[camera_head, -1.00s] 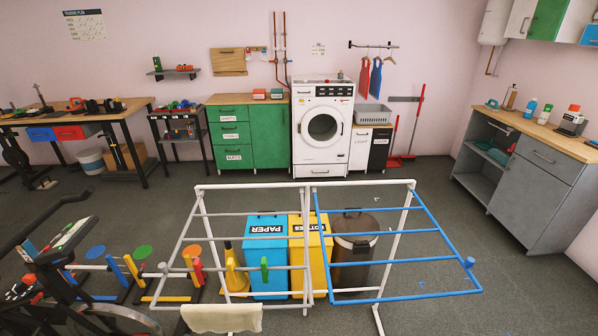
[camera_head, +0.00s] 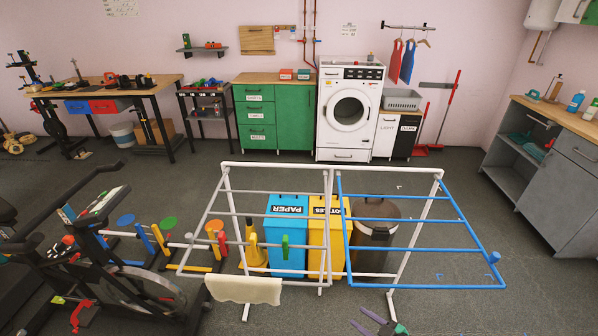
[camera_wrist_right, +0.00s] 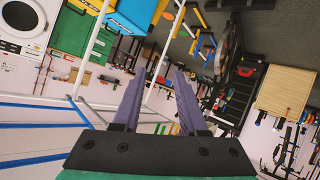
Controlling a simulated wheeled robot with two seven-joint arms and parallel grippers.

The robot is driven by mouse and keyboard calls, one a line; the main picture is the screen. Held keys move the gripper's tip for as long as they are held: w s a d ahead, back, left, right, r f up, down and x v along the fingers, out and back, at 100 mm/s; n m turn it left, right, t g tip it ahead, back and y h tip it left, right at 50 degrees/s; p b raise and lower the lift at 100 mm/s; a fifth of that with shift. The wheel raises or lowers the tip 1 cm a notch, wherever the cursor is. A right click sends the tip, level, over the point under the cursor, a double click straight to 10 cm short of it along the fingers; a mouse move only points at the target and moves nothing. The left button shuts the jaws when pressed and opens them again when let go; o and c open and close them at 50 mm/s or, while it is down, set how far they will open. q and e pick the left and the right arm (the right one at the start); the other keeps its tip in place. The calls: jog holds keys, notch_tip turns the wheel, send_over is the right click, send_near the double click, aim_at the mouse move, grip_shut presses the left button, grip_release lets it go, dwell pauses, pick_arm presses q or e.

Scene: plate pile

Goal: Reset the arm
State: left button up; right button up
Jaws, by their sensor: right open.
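My right gripper (camera_head: 378,324) shows at the bottom edge of the head view, in front of the drying rack's lower right part. In the right wrist view its two purple fingers (camera_wrist_right: 160,95) are apart with nothing between them. The arm behind it is cut off by the frame edge. My left gripper is not in view.
A drying rack with white (camera_head: 275,164) and blue (camera_head: 415,249) bars stands ahead, a cream towel (camera_head: 243,290) on its lower left. Blue (camera_head: 287,235) and yellow bins and a dark bin (camera_head: 374,238) stand behind it. An exercise bike (camera_head: 130,285) is at left; floor at right is clear.

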jog(key=s+d+f+m+g+h, duration=0.1)
jog(key=s+d+f+h, duration=0.2)
jog(key=d, duration=0.5)
jog(key=s+d+f+m+h, duration=0.1)
jog(key=s+d+f+h, duration=0.1)
jog(key=d+f, duration=0.35)
jog(key=s+d+f+m+g+h, duration=0.15)
jog(key=s+d+g+h, duration=0.25)
jog(key=s+d, duration=0.95)
jog(key=s+d+f+m+g+h, duration=0.1)
jog(key=s+d+m+g+h, duration=0.25)
jog(key=s+d, duration=1.05)
jog(key=a+f+y+b, duration=0.1)
jog(key=a+f, duration=0.4)
jog(key=a, duration=0.6)
jog(key=a+f+m+y, duration=0.1)
jog(key=a+f, duration=0.3)
jog(key=a, duration=0.7)
jog(key=s+a+f+y+b, duration=0.1)
jog(key=a+f+y, duration=0.2)
jog(key=a, duration=0.8)
notch_tip(320, 180, down, 3)
jog(key=shift+r+b, duration=0.15)
jog(key=shift+b, duration=0.2)
jog(key=shift+a+g, duration=0.15)
jog(key=shift+g, duration=0.1)
